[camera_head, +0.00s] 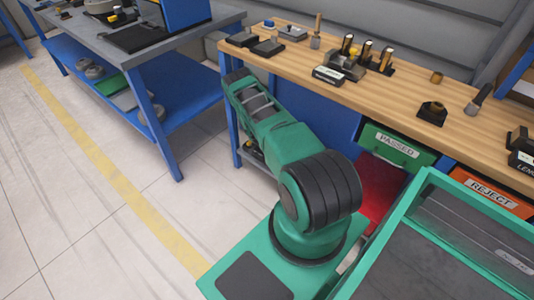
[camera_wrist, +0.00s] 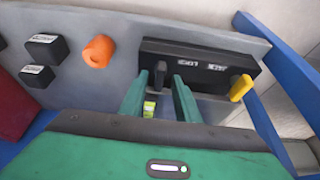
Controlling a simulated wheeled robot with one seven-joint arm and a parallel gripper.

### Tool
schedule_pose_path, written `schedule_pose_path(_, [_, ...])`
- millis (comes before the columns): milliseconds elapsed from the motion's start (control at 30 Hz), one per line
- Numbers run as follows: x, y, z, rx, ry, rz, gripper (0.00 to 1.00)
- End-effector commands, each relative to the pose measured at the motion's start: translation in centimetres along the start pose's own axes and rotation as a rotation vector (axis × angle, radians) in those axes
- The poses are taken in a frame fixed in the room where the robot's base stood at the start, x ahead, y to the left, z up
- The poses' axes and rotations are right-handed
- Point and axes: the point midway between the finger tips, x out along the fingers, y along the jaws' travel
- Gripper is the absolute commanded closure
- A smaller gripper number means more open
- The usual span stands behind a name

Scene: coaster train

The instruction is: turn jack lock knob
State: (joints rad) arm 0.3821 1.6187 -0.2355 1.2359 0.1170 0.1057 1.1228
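In the wrist view a black box (camera_wrist: 208,65) with white lettering, upside down and seeming to read JACK LOCK, is mounted on a grey panel (camera_wrist: 110,90). A small black knob (camera_wrist: 160,74) sticks out at its left part and a yellow knob (camera_wrist: 240,88) at its right end. I cannot tell which one the label names. My gripper (camera_wrist: 161,80) is open, its two green fingers pointing at the box, one on each side of the black knob. A narrow gap seems to show on both sides; contact is unclear. The head view does not show the fingers or the box.
Left of the box are an orange knob (camera_wrist: 98,50) and two black labelled blocks (camera_wrist: 46,46). Blue posts (camera_wrist: 270,125) stand at the right. In the head view a wooden bench (camera_head: 400,90) holds several small parts, above a green PASSED bin (camera_head: 397,146) and an orange REJECT bin (camera_head: 490,191).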

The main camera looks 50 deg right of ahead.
Motion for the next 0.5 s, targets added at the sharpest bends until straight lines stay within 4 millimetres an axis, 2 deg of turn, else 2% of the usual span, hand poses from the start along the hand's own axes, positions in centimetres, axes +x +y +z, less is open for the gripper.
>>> schedule_pose_path(267, [0.09, 0.00, 0.02, 0.000, 0.000, 0.000, 0.70])
schedule_pose_path(300, [0.09, 0.00, 0.02, 0.000, 0.000, 0.000, 0.80])
schedule_pose_path(400, [0.08, -0.01, 0.02, 0.000, 0.000, 0.000, 1.00])
schedule_pose_path(500, [0.08, -0.03, 0.03, 0.000, 0.000, -0.001, 1.00])
